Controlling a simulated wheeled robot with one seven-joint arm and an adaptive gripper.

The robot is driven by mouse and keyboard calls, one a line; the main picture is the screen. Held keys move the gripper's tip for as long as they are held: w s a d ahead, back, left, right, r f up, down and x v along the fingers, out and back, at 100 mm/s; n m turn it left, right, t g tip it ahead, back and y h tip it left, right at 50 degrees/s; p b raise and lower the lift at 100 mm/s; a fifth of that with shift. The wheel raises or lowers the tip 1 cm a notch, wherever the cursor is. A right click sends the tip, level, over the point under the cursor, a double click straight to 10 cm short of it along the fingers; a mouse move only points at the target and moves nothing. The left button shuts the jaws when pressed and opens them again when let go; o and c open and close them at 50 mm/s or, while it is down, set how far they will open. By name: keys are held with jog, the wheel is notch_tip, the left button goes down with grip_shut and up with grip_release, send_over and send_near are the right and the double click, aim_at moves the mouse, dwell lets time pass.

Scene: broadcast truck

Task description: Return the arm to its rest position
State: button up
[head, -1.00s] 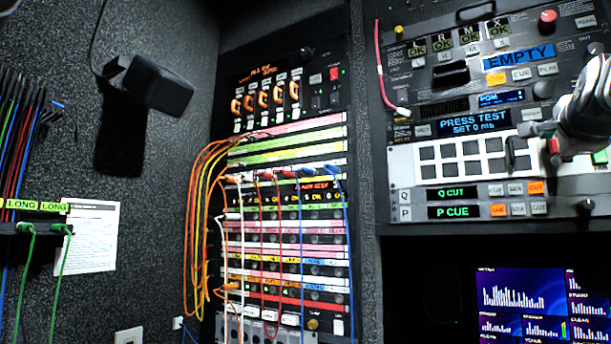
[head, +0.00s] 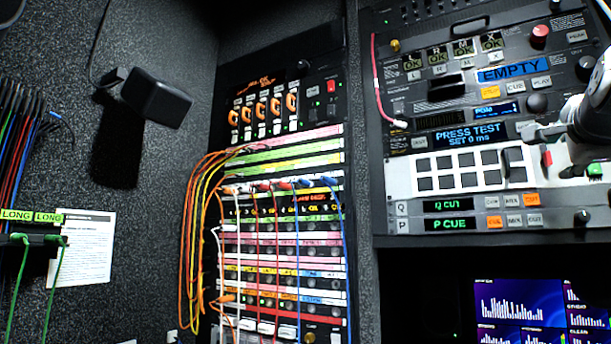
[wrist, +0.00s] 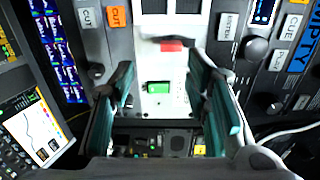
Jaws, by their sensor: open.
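My gripper (wrist: 165,95) is open in the wrist view, its two dark teal-edged fingers spread apart with nothing held between them. Beyond the fingers is a white panel strip with a red button (wrist: 171,45) and a green button (wrist: 159,87). In the head view my gripper (head: 550,140) is at the right edge in front of the console, partly cut off by the frame. The red button (head: 547,158) shows there too, just below the fingers. Whether a fingertip touches the panel cannot be told.
The console (head: 465,120) carries knobs, lit displays and a white button panel (head: 425,187). A patch bay (head: 285,230) with orange, red, white and blue cables hangs left of it. Monitors (head: 520,305) sit below. A black wall lamp (head: 157,97) and green cables are farther left.

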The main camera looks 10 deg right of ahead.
jog(key=shift+s+a+r, duration=0.55)
jog(key=shift+a, duration=0.1)
jog(key=a+f+n+g+y+p, duration=0.15)
jog(key=a+f+n+y, duration=0.25)
jog(key=a+f+n, duration=0.5)
jog(key=a+f+n+g+y, duration=0.2)
jog(key=a+f+n+y, duration=0.3)
jog(key=a+f, duration=0.8)
jog(key=s+a+f+n+g+y, duration=0.1)
jog(key=s+a+f+n+g, duration=0.2)
jog(key=s+f+n, duration=0.2)
jog(key=s+a+f+n+g+p, duration=0.1)
jog(key=s+a+f+n+g, duration=0.2)
jog(key=s+f+n, duration=0.3)
jog(key=s+f, duration=0.5)
jog(key=f, duration=0.6)
jog(key=shift+s+a+n+y, duration=0.25)
jog(key=shift+a+n+y, duration=0.05)
jog(key=shift+a+y, duration=0.1)
jog(key=shift+g, duration=0.25)
jog(key=shift+c, duration=0.5)
